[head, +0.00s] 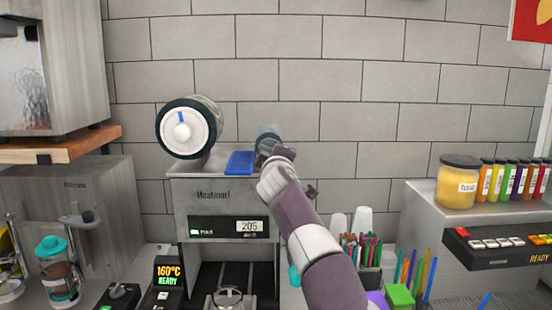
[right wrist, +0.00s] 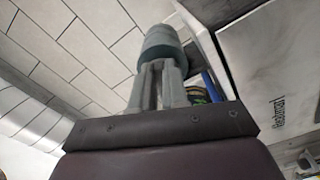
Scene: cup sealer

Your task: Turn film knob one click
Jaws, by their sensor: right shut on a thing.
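The cup sealer (head: 215,197) stands in the middle of the head view, with a display reading 205. A film roll (head: 205,112) with a white round face and a blue mark sits on its top left. A teal-grey round knob (head: 267,131) is at its top right; it also shows in the right wrist view (right wrist: 161,42). My right gripper (head: 270,150) reaches up to this knob and is shut on it. Its fingers (right wrist: 158,75) meet the knob's lower part in the right wrist view, and the arm hides some of the sealer's right side. My left gripper is out of view.
A blue block (head: 239,162) lies on the sealer's top, left of my right gripper. A pen holder (head: 362,250) and white cups (head: 364,222) stand right of my arm. A jar (head: 459,182) stands on the right shelf. A brick wall is behind.

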